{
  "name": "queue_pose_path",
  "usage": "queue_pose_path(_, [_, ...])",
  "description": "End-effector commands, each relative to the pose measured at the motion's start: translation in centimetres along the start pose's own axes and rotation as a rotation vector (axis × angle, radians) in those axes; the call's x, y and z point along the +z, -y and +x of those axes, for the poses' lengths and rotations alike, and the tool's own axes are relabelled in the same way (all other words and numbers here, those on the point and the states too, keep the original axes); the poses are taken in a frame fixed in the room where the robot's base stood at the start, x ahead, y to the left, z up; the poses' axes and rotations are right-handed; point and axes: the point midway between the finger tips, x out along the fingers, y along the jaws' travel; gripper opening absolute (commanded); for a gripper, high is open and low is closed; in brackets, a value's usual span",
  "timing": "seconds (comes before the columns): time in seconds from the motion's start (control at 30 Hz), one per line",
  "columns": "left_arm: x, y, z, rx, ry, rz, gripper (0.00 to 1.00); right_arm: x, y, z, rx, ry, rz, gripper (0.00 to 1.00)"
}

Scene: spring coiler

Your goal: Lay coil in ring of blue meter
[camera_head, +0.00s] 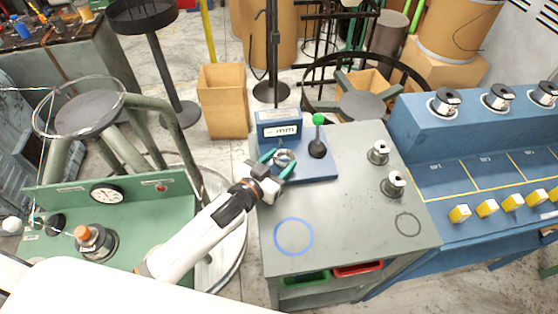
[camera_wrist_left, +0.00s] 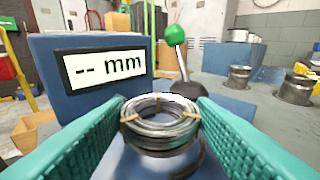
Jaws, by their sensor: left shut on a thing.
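The blue meter (camera_head: 320,168) stands at the back left of the grey table, with a display reading "-- mm" and a green-knobbed lever. The display also shows in the left wrist view (camera_wrist_left: 105,67). My left gripper (camera_head: 279,163), with teal fingers, is at the front of the meter and shut on a silver wire coil (camera_head: 285,155). In the left wrist view the coil (camera_wrist_left: 160,122) has tan ties and lies flat between the fingers. A dark curved edge, perhaps the meter's ring, shows below it. I cannot tell whether the coil touches it. My right gripper is not in view.
The grey table (camera_head: 350,225) carries a blue ring mark (camera_head: 294,237), a dark ring (camera_head: 408,224) and two metal spools (camera_head: 393,184) at the right. A blue machine (camera_head: 470,150) adjoins the right side. A green machine (camera_head: 125,225) stands left. The table's front middle is clear.

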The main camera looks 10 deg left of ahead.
Motion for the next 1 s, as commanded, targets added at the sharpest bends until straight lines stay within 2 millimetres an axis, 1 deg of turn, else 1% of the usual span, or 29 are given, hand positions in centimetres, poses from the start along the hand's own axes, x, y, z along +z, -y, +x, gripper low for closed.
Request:
queue_pose_path(0.5, [-1.3,0.0,0.2,0.000,0.002,0.000,0.23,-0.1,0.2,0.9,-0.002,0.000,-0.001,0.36])
queue_pose_path(0.87, [-1.6,0.0,0.2,0.000,-0.001,-0.001,0.23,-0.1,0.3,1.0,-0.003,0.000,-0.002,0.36])
queue_pose_path(0.9, [-1.6,0.0,0.2,0.000,-0.002,-0.001,0.57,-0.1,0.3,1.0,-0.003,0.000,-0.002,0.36])
queue_pose_path(0.97, [-1.6,0.1,0.2,-0.001,-0.002,0.000,0.67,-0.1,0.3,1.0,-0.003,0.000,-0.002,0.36])
queue_pose_path(1.0, [-1.6,0.1,0.2,-0.001,-0.002,-0.001,0.74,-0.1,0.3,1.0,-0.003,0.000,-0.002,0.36])
